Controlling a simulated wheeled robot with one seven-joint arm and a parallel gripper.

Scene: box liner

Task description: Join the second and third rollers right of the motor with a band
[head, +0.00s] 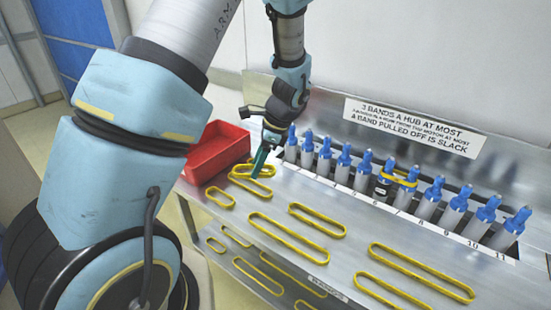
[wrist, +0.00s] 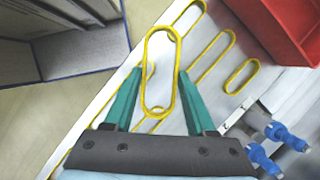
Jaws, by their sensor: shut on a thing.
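My gripper (head: 260,160), with green fingers, is shut on a yellow band (wrist: 147,70) near the red tray. The fingers (wrist: 160,78) press its two long sides in the wrist view. The held band is above the metal bench, over other yellow bands. The second roller (head: 429,205) and third roller (head: 453,214) right of the motor show no band.
A red tray (head: 214,160) stands at the bench's left end. Several loose yellow bands, short and long, lie on the bench, including one (head: 317,220) before the rollers. A sign (head: 415,122) is on the back panel. More rollers flank the motor on both sides.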

